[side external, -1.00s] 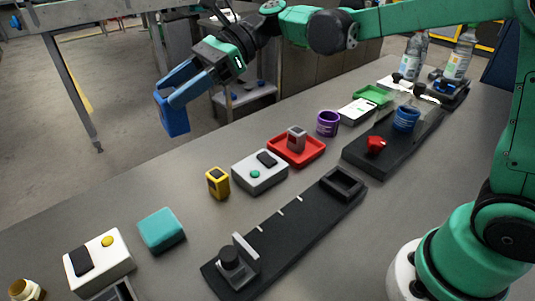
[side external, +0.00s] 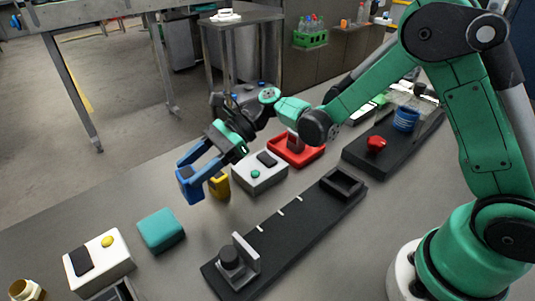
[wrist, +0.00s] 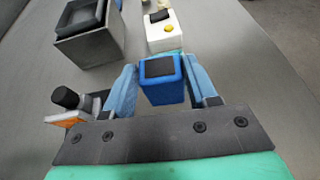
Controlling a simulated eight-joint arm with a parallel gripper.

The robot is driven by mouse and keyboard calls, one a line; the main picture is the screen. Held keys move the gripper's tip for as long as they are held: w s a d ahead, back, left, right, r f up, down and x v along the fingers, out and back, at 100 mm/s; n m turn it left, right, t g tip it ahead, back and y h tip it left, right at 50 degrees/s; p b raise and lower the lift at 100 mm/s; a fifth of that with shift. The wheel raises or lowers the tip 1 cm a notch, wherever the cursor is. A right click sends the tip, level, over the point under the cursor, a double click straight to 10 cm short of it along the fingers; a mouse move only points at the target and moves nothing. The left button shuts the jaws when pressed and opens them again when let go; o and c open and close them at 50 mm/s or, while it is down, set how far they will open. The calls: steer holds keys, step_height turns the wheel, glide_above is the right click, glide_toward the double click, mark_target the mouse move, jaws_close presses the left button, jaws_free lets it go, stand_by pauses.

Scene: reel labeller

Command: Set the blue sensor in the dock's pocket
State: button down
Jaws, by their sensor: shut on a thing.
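The blue sensor (side external: 190,186), a blue block with a dark top face (wrist: 159,67), is held between the two blue fingers of my gripper (side external: 194,167). In the wrist view the fingers (wrist: 162,88) close on its left and right sides. In the side view it hangs left of the yellow block, partly overlapping it in the picture. The dock appears to be the long black base (side external: 285,235). A square, raised-rim pocket (side external: 343,184) at its far right end looks empty. A grey bracket with a black knob (side external: 230,258) stands at its near end.
A yellow block (side external: 219,186), a white button box (side external: 260,178) and a red tray (side external: 292,153) line the table's far side. A teal block (side external: 161,230) and another white box (side external: 99,262) lie at left. A black base with a red knob (side external: 376,143) is at right.

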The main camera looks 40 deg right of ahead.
steer(key=shift+f, duration=3.05)
steer(key=shift+f, duration=0.1)
steer(key=shift+c, duration=1.3)
jaws_free()
steer(key=shift+f, duration=0.1)
